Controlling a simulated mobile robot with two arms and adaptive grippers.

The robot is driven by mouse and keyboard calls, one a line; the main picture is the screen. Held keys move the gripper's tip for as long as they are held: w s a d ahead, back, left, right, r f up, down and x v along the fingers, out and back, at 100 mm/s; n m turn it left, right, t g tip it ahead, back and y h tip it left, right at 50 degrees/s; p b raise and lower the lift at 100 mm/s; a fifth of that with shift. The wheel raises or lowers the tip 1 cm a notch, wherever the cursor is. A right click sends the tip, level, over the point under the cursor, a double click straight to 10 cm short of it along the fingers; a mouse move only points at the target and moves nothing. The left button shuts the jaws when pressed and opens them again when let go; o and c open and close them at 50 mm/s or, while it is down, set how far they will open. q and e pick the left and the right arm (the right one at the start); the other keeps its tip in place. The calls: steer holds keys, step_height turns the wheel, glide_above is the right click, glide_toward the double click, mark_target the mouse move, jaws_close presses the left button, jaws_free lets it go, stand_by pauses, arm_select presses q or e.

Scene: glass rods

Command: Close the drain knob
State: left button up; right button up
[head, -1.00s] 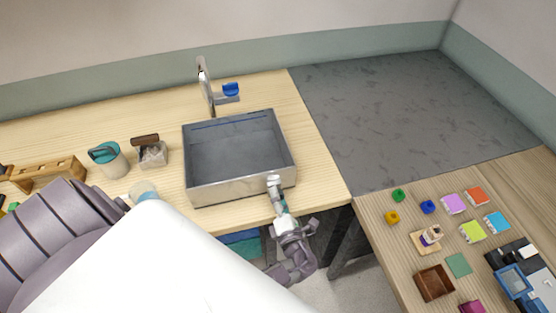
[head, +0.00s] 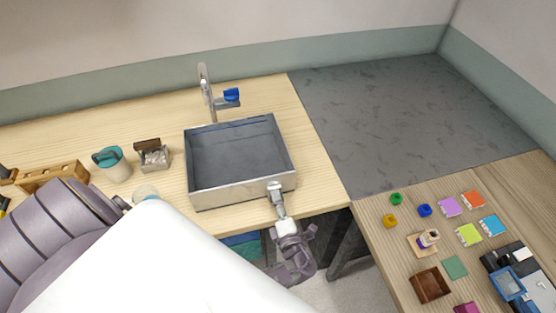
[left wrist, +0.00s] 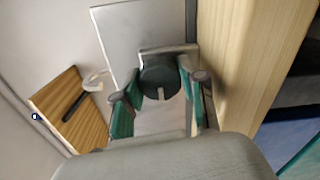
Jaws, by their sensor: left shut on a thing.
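The grey metal sink (head: 240,189) sits on the wooden counter. A silvery drain fitting (head: 275,191) sticks out from its front face, near the right corner. In the left wrist view the drain knob (left wrist: 160,74) is a dark round knob with a pale mark pointing down in the picture, against the metal fitting. My left gripper (head: 282,212) is at the fitting, in front of the sink. In the left wrist view its green-padded fingers (left wrist: 158,92) are shut on the knob from both sides. In the head view the knob is hidden by the gripper. My right gripper is not in view.
A faucet (head: 207,95) with a blue handle (head: 231,95) stands behind the sink. A teal-topped cup (head: 112,163) and a small holder (head: 152,155) stand left of it. Small coloured blocks lie on the right table (head: 400,262). A gap separates the counter and that table.

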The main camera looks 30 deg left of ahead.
arm_select(q)
steer(key=o, duration=1.2)
steer(key=shift+c, duration=0.2)
